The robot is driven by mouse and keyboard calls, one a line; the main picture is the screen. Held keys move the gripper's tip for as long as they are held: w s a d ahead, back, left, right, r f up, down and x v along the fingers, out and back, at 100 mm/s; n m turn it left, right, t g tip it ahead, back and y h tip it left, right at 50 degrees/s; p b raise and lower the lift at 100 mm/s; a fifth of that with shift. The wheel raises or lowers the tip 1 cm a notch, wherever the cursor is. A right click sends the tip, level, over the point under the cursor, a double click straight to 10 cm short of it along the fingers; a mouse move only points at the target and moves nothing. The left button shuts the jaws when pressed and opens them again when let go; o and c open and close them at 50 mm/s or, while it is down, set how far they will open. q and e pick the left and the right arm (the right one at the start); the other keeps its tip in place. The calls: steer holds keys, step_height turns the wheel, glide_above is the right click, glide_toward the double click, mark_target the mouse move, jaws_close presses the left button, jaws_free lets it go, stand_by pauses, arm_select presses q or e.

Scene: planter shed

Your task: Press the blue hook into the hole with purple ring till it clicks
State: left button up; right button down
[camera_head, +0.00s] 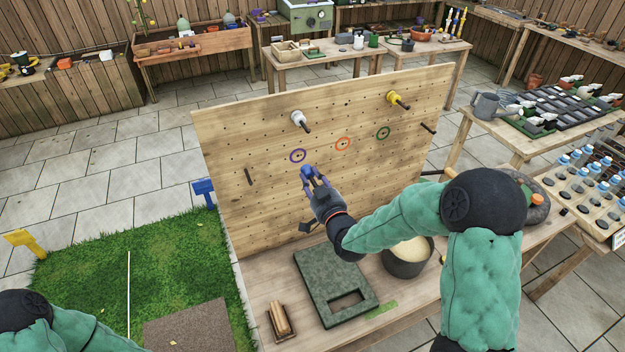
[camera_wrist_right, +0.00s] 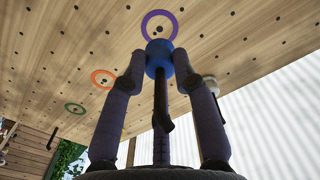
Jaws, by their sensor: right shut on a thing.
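The blue hook (camera_wrist_right: 159,62) is held between the fingertips of my right gripper (camera_wrist_right: 158,75), with its dark shank pointing back toward the palm. In the head view my right gripper (camera_head: 313,184) is shut on the blue hook (camera_head: 307,172), just below and in front of the purple ring (camera_head: 298,156) on the wooden pegboard (camera_head: 245,135). In the right wrist view the purple ring (camera_wrist_right: 159,25) shows just beyond the hook's blue head. I cannot tell whether the hook touches the board. My left gripper is out of view; only part of that arm shows at the lower left.
An orange ring (camera_head: 343,144) and a green ring (camera_head: 383,133) lie to the right. A white hook (camera_head: 299,119) and a yellow hook (camera_head: 397,99) stick out above. Below are a green slab (camera_head: 310,268), a dark pot (camera_head: 407,268) and a small wood-filled tray (camera_head: 271,326).

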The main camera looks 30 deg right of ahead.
mark_target(310, 177)
steer(key=shift+f+b, duration=0.1)
steer(key=shift+b, duration=0.2)
steer(key=shift+w+d+b, duration=0.1)
steer(key=shift+w+b, duration=0.5)
steer(key=shift+w, duration=1.5)
steer(key=shift+b, duration=0.6)
steer(key=shift+b, duration=0.45)
